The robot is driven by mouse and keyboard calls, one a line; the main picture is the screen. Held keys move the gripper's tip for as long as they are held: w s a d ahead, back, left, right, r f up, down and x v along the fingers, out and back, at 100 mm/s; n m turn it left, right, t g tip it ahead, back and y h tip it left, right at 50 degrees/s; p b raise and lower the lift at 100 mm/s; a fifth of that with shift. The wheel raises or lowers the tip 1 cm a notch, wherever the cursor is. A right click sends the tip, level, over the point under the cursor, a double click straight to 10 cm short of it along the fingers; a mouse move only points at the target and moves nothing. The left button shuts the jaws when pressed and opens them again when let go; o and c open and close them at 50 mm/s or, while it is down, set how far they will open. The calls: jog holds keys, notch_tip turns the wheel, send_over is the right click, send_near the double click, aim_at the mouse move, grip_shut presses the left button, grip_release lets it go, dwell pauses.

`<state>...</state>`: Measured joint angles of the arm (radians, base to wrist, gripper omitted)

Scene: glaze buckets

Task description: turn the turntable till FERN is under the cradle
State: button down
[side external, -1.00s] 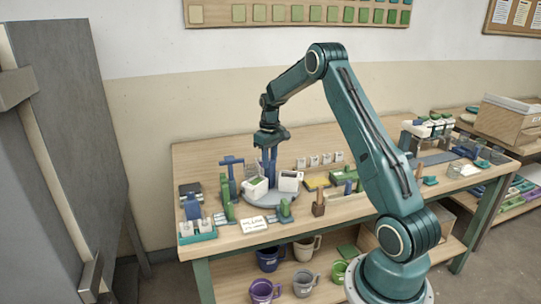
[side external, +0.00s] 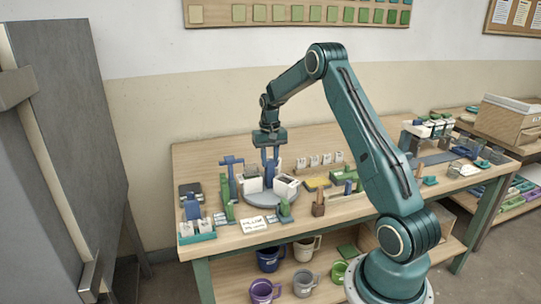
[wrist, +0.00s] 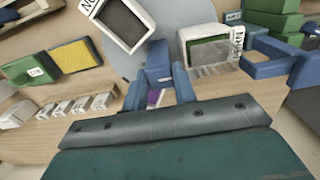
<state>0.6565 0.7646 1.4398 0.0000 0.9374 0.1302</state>
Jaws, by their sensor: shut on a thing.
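The round grey turntable (side external: 262,202) sits on the bench and carries white glaze buckets. One white bucket (side external: 253,185) is left of my gripper and another (side external: 285,187) is to its right. My gripper (side external: 270,182) points down over the turntable, shut on a blue block (wrist: 158,76) between its fingers (wrist: 160,88). In the wrist view, white buckets stand at the upper left (wrist: 118,22) and upper right (wrist: 208,45); their labels are only partly in view, and I cannot read FERN. A blue post with a crosspiece (side external: 231,162) stands left of the turntable; I cannot tell whether it is the cradle.
A white card (side external: 253,225) lies at the front edge. A teal tray with white pieces (side external: 197,233) is at the left. Small white blocks (side external: 320,160) line the back, near a yellow pad (side external: 316,182). Green and blue parts crowd the turntable's sides.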

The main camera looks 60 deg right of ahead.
jog(key=c, duration=1.2)
grip_release()
jog(key=shift+r, duration=3.55)
